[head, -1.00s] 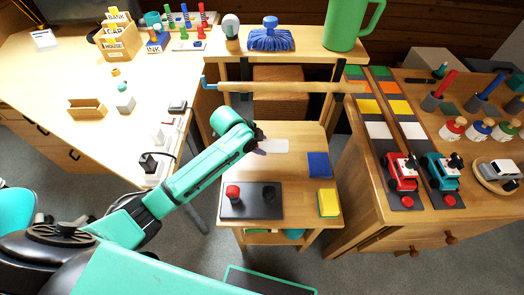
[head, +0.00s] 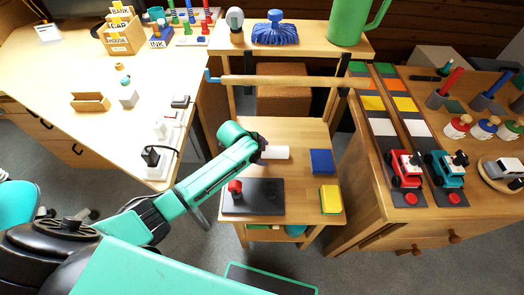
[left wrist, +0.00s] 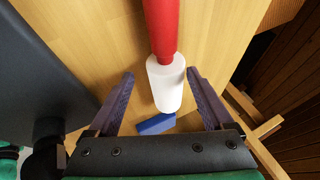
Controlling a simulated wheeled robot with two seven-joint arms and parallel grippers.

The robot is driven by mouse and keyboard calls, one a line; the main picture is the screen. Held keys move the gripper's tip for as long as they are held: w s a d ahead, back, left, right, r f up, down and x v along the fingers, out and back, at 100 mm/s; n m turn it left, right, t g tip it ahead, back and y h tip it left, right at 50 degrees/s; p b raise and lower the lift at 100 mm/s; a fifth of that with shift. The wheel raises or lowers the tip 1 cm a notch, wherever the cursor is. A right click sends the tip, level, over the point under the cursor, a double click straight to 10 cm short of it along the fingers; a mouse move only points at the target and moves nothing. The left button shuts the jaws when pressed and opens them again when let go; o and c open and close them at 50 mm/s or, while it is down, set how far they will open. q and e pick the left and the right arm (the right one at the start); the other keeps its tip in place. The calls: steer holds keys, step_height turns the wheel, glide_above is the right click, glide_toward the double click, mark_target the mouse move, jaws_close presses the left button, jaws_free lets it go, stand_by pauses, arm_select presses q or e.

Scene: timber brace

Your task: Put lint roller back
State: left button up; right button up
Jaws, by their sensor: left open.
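The lint roller lies on the small wooden table. In the head view its white roll (head: 277,152) shows just right of my left gripper (head: 262,150), and its handle is hidden by my arm. In the left wrist view the white roll (left wrist: 166,84) and red handle (left wrist: 160,22) lie in line, the handle pointing away to the top. My left gripper is open, with one finger on each side of the roll and gaps showing at both sides. My right gripper is not in view.
A black tray (head: 262,208) with a red knob (head: 235,187) stands on the small table (head: 300,135). A blue block (head: 321,162) and a yellow sponge (head: 330,198) lie at its right. A wooden rail (head: 285,83) crosses behind. A desk stands left, a toy bench right.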

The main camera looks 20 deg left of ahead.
arm_select(q)
steer(key=p+v, duration=0.2)
steer(key=v, duration=1)
